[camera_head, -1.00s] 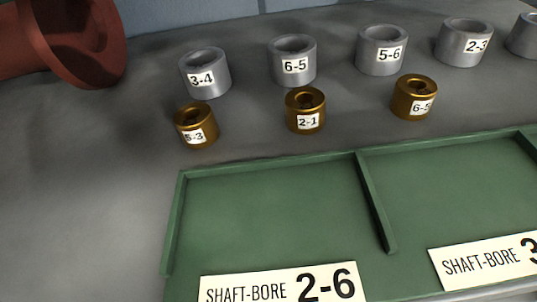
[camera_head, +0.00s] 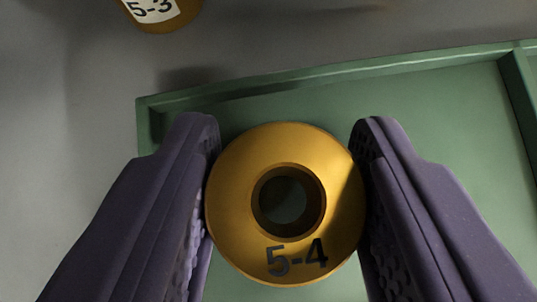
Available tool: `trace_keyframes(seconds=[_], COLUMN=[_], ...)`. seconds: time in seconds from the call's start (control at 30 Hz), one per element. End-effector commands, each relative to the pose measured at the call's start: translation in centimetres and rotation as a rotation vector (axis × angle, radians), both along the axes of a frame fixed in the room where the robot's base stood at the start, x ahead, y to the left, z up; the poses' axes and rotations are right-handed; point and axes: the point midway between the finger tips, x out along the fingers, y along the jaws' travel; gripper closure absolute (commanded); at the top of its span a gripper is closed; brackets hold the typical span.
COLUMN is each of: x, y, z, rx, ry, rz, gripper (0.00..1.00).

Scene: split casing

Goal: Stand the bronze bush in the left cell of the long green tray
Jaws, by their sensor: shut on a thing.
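The bronze bush (camera_head: 236,232) is a gold-coloured ring with a central hole, marked 5-4 on its top face. My gripper (camera_head: 285,150) is shut on it, with one purple finger on its left side and one on its right. The bush is over the left cell of the long green tray (camera_head: 300,80). Its top face looks towards the camera. The bush's underside is hidden, so I cannot tell whether it touches the tray floor. The cell's front part and label are out of view.
Another bronze bush (camera_head: 165,16), labelled 5-3, stands on the grey table (camera_head: 80,110) behind the tray's back left corner. The tray's divider (camera_head: 518,100) is at the right. The cell floor between the right finger and the divider is bare.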

Motion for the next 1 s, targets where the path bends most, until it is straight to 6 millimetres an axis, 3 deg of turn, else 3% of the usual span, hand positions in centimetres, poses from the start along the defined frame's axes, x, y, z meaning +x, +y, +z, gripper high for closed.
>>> trace_keyframes(seconds=[0.37,0.4,0.5,0.8,1.0], x=[0.0,0.0,0.0,0.0,-1.7], y=[0.0,0.0,0.0,0.0,0.1], z=[-0.4,-0.5,-0.4,-0.3,2.0], rx=[0.000,0.001,0.000,-0.001,-0.001], ry=[-0.002,-0.001,-0.001,-0.001,0.000], rz=[0.000,0.000,0.000,0.001,-0.001], gripper=[0.98,0.52,0.29,0.28,0.28])
